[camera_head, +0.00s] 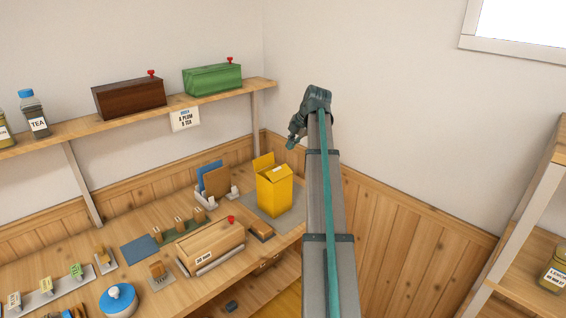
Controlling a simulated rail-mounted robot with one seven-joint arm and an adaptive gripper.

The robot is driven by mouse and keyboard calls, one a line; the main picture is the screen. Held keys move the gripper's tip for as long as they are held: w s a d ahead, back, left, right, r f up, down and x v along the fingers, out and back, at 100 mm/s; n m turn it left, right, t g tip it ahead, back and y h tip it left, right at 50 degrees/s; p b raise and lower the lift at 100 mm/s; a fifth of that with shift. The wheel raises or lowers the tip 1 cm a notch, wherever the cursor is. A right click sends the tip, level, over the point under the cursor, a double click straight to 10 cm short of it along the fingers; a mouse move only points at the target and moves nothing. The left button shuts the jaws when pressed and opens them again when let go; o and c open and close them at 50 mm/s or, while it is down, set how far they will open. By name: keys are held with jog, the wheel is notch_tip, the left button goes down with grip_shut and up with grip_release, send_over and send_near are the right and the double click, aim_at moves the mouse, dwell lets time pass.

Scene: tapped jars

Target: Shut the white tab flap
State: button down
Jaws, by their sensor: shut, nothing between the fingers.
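A yellow box (275,196) stands upright on a grey mat (252,207) at the back right of the bench. One yellow flap (263,160) stands raised at its back left edge. Another flap (280,173) lies across the top and shows a small pale mark, which may be the white tab; it is too small to be sure. My gripper (291,143) is shut and empty, up and to the right of the box in the picture, apart from it.
A wooden box with a red knob (212,244) and a brown block (259,229) stand left of the yellow box. Blue and brown boards (214,180) stand behind. A shelf (185,101) holding two boxes runs above.

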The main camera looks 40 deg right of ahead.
aim_at(278, 169)
jog(key=p+x, duration=0.5)
jog(key=x, duration=0.9)
jog(key=shift+d, duration=0.1)
jog(key=shift+d, duration=0.2)
